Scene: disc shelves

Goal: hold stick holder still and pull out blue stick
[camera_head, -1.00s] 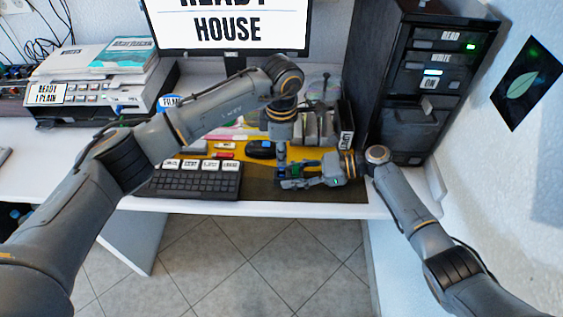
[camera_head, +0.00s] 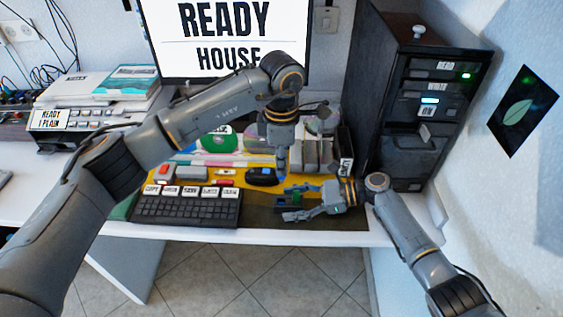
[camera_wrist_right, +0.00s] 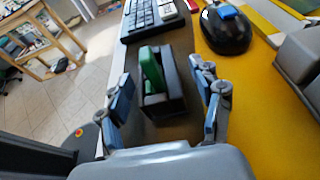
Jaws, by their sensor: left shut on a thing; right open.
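The stick holder (camera_head: 288,203) is a small dark box on the mat near the desk's front edge. The right wrist view shows the holder (camera_wrist_right: 173,98) with a green stick (camera_wrist_right: 151,69) standing in it and no blue stick visible in it. My right gripper (camera_head: 293,202) is open, its blue-padded fingers on either side of the holder with gaps; it also shows in the right wrist view (camera_wrist_right: 163,84). My left gripper (camera_head: 282,165) points down above and behind the holder, shut on a small blue thing, apparently the blue stick (camera_head: 282,178).
A black mouse (camera_head: 261,177) lies just behind the holder, and a dark keyboard (camera_head: 185,210) to its left. A black tower (camera_head: 418,110) stands at the right. Grey discs or cases (camera_head: 312,155) stand behind. The yellow mat (camera_wrist_right: 245,105) beside the holder is clear.

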